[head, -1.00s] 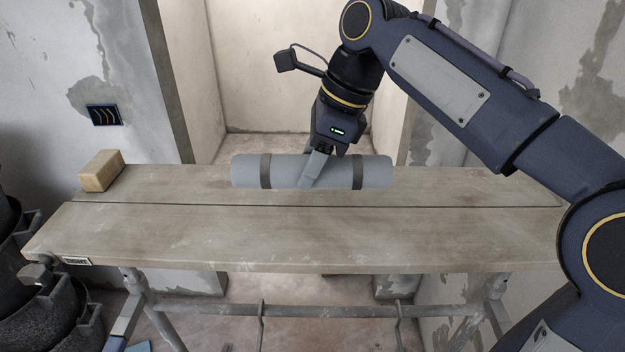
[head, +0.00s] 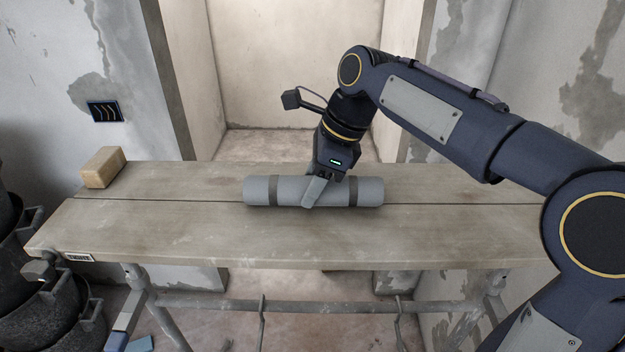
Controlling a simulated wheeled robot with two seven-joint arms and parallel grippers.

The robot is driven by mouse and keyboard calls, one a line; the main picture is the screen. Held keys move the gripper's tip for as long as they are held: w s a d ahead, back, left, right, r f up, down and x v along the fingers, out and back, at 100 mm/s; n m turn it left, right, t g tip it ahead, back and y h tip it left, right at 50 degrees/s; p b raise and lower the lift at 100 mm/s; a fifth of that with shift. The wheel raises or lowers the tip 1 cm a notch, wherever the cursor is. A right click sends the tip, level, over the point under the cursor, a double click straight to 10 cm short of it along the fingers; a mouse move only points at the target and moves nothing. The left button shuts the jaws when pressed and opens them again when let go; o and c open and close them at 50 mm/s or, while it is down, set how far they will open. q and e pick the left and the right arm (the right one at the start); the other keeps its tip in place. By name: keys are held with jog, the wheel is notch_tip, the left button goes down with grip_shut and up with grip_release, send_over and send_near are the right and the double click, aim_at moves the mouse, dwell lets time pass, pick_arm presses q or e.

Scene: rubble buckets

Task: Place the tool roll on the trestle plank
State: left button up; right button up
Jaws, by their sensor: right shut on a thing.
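The tool roll (head: 336,193) is a grey cylinder with two darker straps, lying crosswise at the middle of the trestle plank (head: 180,229). My right gripper (head: 312,195) comes down from above and is shut on the roll between the straps. The roll appears at the plank's surface, over the seam between its two boards; whether its underside touches the wood I cannot tell for sure. My left gripper is not in view.
A tan block (head: 103,168) sits on the plank's far left end. Dark buckets (head: 45,300) are stacked at the lower left. Metal trestle legs (head: 145,300) stand beneath.

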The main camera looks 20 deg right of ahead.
jog(key=o, duration=1.3)
jog(key=p+v, duration=0.1)
jog(key=v, duration=1.1)
jog(key=shift+r, duration=0.1)
